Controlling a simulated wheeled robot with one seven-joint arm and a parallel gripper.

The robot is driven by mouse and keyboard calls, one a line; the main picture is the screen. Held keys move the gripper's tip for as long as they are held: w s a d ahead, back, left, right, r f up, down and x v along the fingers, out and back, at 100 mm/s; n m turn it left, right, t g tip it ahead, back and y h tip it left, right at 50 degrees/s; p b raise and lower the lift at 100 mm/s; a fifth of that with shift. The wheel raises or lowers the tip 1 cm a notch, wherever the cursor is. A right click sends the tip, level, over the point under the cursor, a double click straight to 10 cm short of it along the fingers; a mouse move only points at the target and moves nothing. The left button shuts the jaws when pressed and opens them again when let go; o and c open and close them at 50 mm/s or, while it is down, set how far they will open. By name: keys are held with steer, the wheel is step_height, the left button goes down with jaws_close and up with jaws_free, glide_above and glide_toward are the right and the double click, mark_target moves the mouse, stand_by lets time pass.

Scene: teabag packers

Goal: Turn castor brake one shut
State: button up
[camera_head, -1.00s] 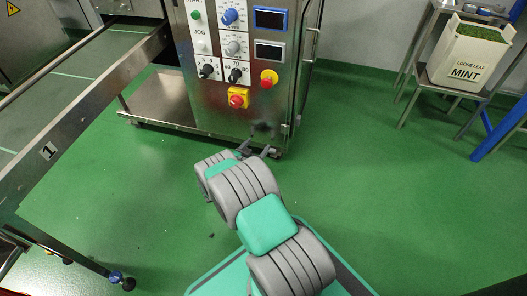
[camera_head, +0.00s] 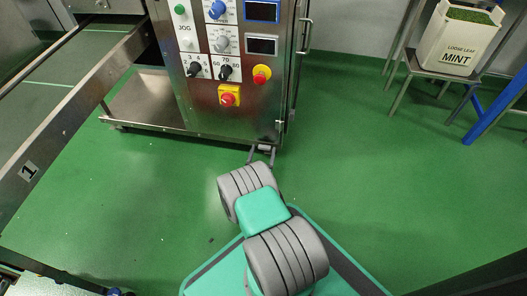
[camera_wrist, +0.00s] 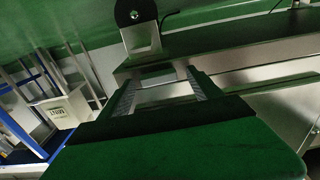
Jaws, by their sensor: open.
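A castor (camera_wrist: 132,14) with a black wheel and a metal bracket shows upside down at the top of the wrist view, beside the machine's lower edge. I cannot make out a separate brake lever on it. My gripper (camera_wrist: 162,76) is open and empty, with its two ribbed fingers apart below the castor in that view and not touching it. In the head view my gripper (camera_head: 262,155) is low at the lower right corner of the steel control cabinet (camera_head: 250,115); the castor there is hidden or too small to tell.
The cabinet carries knobs, two displays and a red stop button (camera_head: 228,99). A conveyor frame marked 1 (camera_head: 60,130) runs along the left. A mint box (camera_head: 458,40) stands on a stool (camera_head: 440,72) at the upper right. The green floor (camera_head: 380,170) is clear right of the cabinet.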

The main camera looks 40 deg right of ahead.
steer(key=shift+d, duration=0.1)
steer(key=shift+c, duration=0.4)
steer(key=shift+s, duration=0.1)
steer(key=shift+c, duration=0.9)
steer(key=c, duration=1.1)
steer(key=shift+n, duration=0.3)
steer(key=shift+s+d+f+n, duration=0.1)
steer(key=shift+s+f+n, duration=0.2)
steer(key=shift+n, duration=2.55)
steer(key=shift+s+d+f+n, duration=0.15)
steer(key=shift+f+n, duration=0.2)
steer(key=shift+n, duration=2.45)
steer(key=shift+s+d+f+n, duration=0.1)
steer(key=shift+s+f+n, duration=0.2)
steer(key=shift+n, duration=2.55)
steer(key=shift+w, duration=0.1)
